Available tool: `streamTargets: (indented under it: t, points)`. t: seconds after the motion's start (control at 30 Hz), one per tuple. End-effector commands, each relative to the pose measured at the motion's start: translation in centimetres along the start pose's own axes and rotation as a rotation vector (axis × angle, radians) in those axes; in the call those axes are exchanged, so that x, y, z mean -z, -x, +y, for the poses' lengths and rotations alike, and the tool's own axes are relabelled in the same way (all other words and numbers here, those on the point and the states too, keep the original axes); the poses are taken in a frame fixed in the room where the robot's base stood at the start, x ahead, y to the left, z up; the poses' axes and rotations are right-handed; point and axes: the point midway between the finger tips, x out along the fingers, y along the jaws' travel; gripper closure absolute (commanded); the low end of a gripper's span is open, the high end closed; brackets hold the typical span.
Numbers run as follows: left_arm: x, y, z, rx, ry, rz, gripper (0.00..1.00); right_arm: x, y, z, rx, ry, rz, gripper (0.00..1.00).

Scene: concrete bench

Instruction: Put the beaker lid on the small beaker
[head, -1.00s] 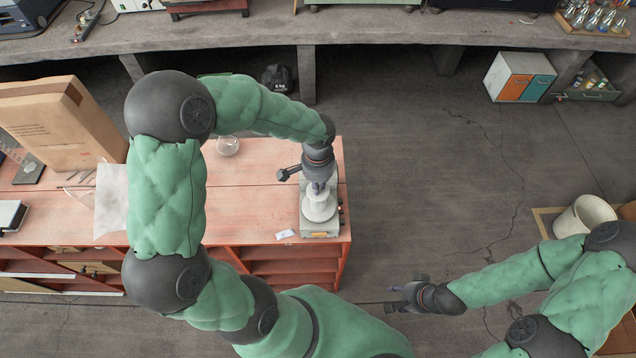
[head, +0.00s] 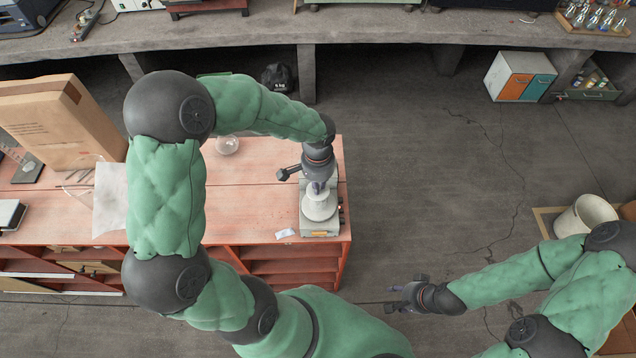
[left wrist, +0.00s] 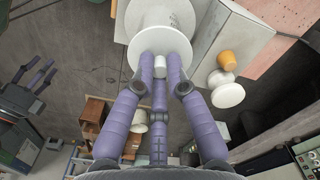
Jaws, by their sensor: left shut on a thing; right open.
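My left gripper (head: 318,186) points down over a grey plate device at the right end of the red bench. It is shut on the white knob (left wrist: 160,65) of the beaker lid (left wrist: 160,42), a round white disc. In the head view the white lid (head: 320,209) shows below the fingers. A white round shape (left wrist: 155,14) lies behind the lid; I cannot tell beaker from plate there. The small beaker is not clearly seen, and whether the lid touches it is hidden. My right gripper (head: 398,297) is open and empty, away from the bench.
The grey plate device (head: 319,229) has knobs on its right side. A clear glass vessel (head: 228,146) stands further left on the red bench (head: 262,198). A small white label (head: 285,233) lies near the front edge. A cardboard package (head: 55,120) stands at the left.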

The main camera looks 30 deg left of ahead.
Motion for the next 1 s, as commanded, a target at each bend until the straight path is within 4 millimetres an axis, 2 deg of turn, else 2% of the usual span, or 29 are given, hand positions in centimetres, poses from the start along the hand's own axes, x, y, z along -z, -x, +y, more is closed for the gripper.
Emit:
streamTargets:
  t: [0.37,0.4,0.47,0.7,0.8,1.0]
  points:
    - [0.00,-0.29,0.00,0.000,0.000,0.000,1.00,0.01,-0.33,0.12,0.000,0.000,0.000,0.52]
    - [0.00,-0.29,0.00,0.000,0.000,0.000,0.74,0.01,-0.33,0.12,0.000,0.000,0.000,0.52]
    - [0.00,-0.29,0.00,0.000,0.000,0.000,0.58,0.01,-0.33,0.12,0.000,0.000,0.000,0.52]
    - [-0.01,-0.30,0.01,0.000,0.000,0.000,0.58,0.01,-0.33,0.12,0.000,0.000,0.000,0.52]
    - [-0.01,-0.31,0.01,0.000,0.000,0.000,0.38,0.01,-0.33,0.12,0.000,0.000,0.000,0.52]
    - [-0.01,-0.31,0.01,0.000,0.000,0.000,0.38,0.01,-0.33,0.12,0.000,0.000,0.000,0.52]
